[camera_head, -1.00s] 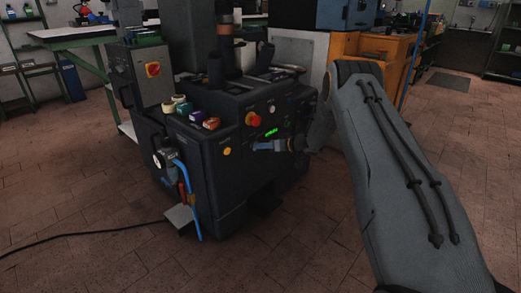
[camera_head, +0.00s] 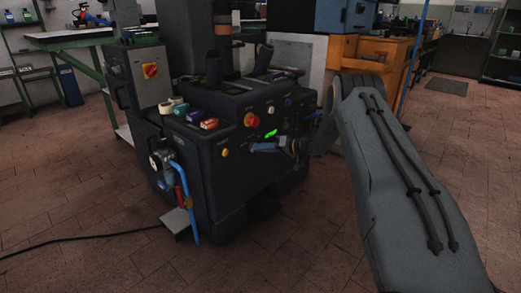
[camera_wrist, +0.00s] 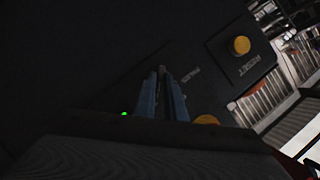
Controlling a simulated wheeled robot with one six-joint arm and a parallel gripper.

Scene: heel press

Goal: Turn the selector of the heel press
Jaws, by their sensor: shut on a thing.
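The heel press (camera_head: 200,180) is a dark machine in the middle of the head view, with buttons and lamps on its front panel. My gripper (camera_head: 255,147) is at this panel, just below the green display (camera_head: 271,133). In the wrist view, my gripper (camera_wrist: 162,72) has its two blue-grey fingers close together, with their tips at the dark panel. They are shut on the selector, which is mostly hidden between the fingers, so its angle cannot be read.
A yellow button (camera_wrist: 240,45) sits on a plate labelled RESET, right of my fingers. A red emergency button (camera_head: 251,119) is above my gripper on the panel. A grey box with a red-yellow switch (camera_head: 150,70) stands at the left. A cable lies on the floor.

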